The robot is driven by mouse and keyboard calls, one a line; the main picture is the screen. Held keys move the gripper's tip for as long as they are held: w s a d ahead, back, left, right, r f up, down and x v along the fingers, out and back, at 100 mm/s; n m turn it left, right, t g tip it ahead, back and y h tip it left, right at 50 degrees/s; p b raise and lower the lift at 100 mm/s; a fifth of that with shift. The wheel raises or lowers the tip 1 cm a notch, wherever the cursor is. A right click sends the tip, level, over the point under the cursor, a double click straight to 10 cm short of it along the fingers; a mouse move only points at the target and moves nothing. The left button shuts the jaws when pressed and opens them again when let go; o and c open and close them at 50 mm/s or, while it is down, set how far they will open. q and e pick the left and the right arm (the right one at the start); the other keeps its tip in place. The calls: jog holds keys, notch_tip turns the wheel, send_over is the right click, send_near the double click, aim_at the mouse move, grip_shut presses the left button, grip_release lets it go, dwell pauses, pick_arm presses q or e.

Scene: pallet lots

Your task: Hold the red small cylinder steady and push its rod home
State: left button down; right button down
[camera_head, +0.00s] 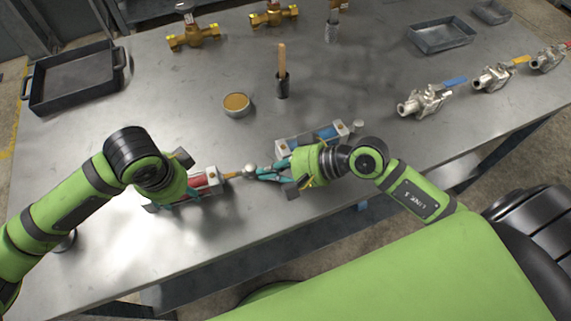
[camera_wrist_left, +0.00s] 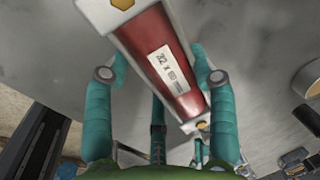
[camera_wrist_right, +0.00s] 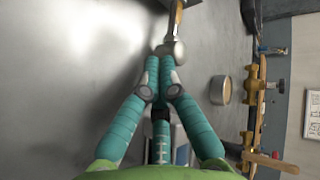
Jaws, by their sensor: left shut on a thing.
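The red small cylinder (camera_head: 208,184) lies near the table's front edge, with metal end caps and a white label, shown closely in the left wrist view (camera_wrist_left: 160,50). My left gripper (camera_head: 190,190) is shut on it, one finger on each side of its body (camera_wrist_left: 158,78). Its rod (camera_head: 233,175) sticks out to the right and ends in a round silver knob (camera_wrist_right: 172,50). My right gripper (camera_head: 257,175) is shut, its fingertips (camera_wrist_right: 160,78) together right at the knob; whether they touch it is unclear.
A blue cylinder (camera_head: 327,134) lies behind my right gripper. A round tin (camera_head: 237,104) and a wooden-handled tool (camera_head: 282,70) stand further back. Brass valves (camera_head: 193,38), steel valves (camera_head: 424,101), a black tray (camera_head: 75,78) and a grey tray (camera_head: 441,36) are around the table.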

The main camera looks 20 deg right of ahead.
pick_arm(q)
jog(key=shift+s+f, duration=0.15)
pick_arm(e)
jog(key=shift+w+a, duration=0.15)
jog(key=shift+a, duration=1.4)
jog(key=shift+r, duration=0.1)
jog(key=s+d, duration=0.2)
jog(key=d, duration=0.1)
jog(key=shift+s+d, duration=0.15)
jog(key=shift+d, duration=0.15)
jog(key=v, duration=0.7)
jog(key=shift+s+d, duration=0.2)
jog(key=shift+v, duration=1.2)
jog(key=shift+w+r, duration=0.1)
